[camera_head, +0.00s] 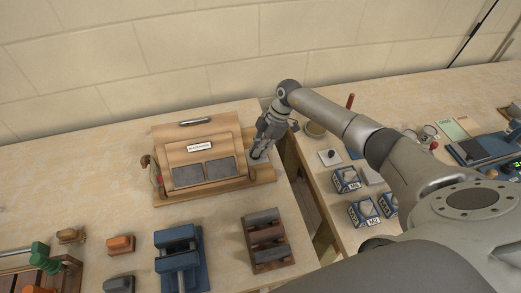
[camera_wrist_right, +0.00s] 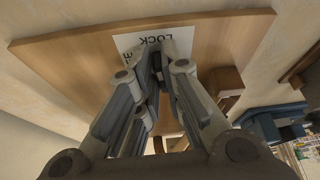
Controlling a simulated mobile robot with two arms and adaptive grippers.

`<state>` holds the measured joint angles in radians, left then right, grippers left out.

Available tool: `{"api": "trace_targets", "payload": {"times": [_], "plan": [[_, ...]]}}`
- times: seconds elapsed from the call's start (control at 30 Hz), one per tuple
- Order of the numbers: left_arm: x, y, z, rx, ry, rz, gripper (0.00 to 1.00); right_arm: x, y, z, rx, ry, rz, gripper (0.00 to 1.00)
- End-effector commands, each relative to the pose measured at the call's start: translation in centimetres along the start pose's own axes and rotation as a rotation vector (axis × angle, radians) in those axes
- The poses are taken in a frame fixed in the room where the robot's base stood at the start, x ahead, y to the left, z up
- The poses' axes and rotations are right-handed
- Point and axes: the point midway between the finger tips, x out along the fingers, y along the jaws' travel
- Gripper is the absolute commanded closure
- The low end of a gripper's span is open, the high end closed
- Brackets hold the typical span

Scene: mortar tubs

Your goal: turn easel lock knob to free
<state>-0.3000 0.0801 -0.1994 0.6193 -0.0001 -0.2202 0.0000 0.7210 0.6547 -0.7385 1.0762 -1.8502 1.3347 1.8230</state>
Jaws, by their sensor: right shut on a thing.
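The wooden easel (camera_head: 172,158) stands at the back of the left bench, with a sloped front, two dark grey panels and a small white label. My right gripper (camera_head: 263,146) is at the easel's right side. In the right wrist view its fingers (camera_wrist_right: 163,58) are shut close against a wooden board (camera_wrist_right: 75,62), next to a white label (camera_wrist_right: 128,42) that reads LOCK. The lock knob is hidden between the fingers, so its angle cannot be told. My left gripper is not in view.
Several blocks lie in front of the easel, including a blue stand (camera_head: 182,258) and a wooden rack with grey bars (camera_head: 266,236). A gap separates this bench from the right one, which holds blue boxes (camera_head: 346,180). The bench left of the easel is clear.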

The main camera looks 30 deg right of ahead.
Motion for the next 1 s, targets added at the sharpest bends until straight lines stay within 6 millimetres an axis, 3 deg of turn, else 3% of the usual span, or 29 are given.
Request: {"api": "trace_targets", "payload": {"times": [1.0], "plan": [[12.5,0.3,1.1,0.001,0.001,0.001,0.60,0.6,1.6,-0.6,-0.863,-0.002,-0.352,1.00]]}}
